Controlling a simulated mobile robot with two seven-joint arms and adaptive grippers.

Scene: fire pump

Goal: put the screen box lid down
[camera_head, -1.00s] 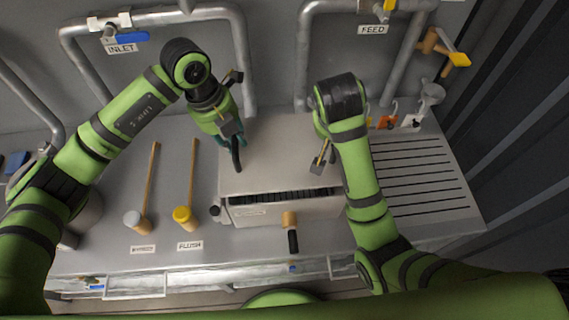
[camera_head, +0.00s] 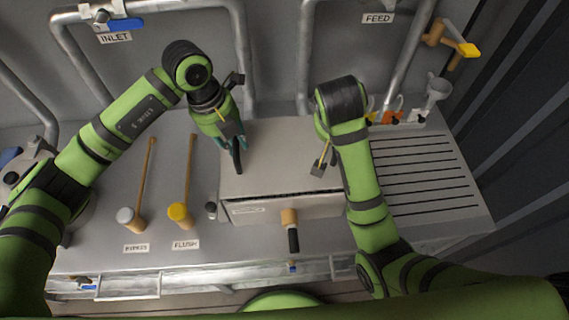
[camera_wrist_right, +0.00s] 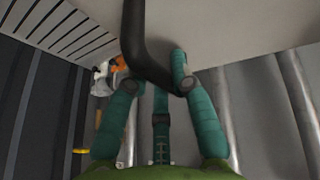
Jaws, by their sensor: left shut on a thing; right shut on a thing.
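The screen box lid (camera_head: 275,150) is a flat grey panel in the middle of the head view. My left gripper (camera_head: 232,143) is shut on a dark handle at the lid's left side. My right gripper is mostly hidden behind its own arm in the head view. In the right wrist view, my right gripper (camera_wrist_right: 156,75) has its teal fingers shut around the black bent lid handle (camera_wrist_right: 136,40).
A latch with a black grip (camera_head: 291,235) hangs at the box front. The bypass lever (camera_head: 130,217) and the yellow flush lever (camera_head: 180,214) lie left of the box. A slotted drain panel (camera_head: 425,180) is on the right. Pipes (camera_head: 240,60) run along the back wall.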

